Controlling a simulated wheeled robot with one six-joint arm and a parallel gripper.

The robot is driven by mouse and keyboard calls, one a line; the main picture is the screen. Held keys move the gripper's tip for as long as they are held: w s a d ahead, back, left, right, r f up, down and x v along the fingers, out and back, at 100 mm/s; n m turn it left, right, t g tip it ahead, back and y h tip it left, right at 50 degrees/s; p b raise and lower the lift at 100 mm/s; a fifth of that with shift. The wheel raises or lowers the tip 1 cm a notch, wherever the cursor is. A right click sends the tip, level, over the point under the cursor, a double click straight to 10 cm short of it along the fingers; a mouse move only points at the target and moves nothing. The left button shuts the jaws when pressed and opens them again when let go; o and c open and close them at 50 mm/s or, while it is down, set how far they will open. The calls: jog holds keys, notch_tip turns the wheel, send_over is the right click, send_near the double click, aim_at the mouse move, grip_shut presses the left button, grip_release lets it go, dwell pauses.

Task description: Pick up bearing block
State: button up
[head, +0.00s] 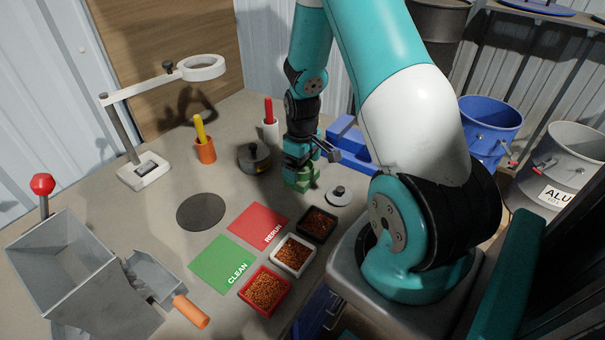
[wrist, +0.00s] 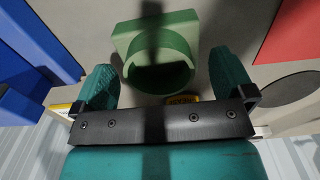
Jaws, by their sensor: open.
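The bearing block is a green block with a round ring-like opening. In the head view the bearing block (head: 303,182) stands on the table directly below my gripper (head: 300,168), partly hidden by it. In the wrist view the bearing block (wrist: 155,27) lies at the top centre, with its ring facing the camera. My gripper (wrist: 163,68) is open, with one teal finger on each side of the block.
A blue object (head: 350,141) stands close behind the block. In front lie a red mat (head: 255,222), a green mat (head: 218,262) and trays of granules, including a black one (head: 334,229).

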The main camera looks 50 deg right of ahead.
jog(key=shift+w+f+p, duration=0.1)
jog(key=shift+f+p, duration=0.3)
jog(key=shift+f, duration=1.5)
jog(key=c, duration=1)
jog(key=shift+r, duration=0.1)
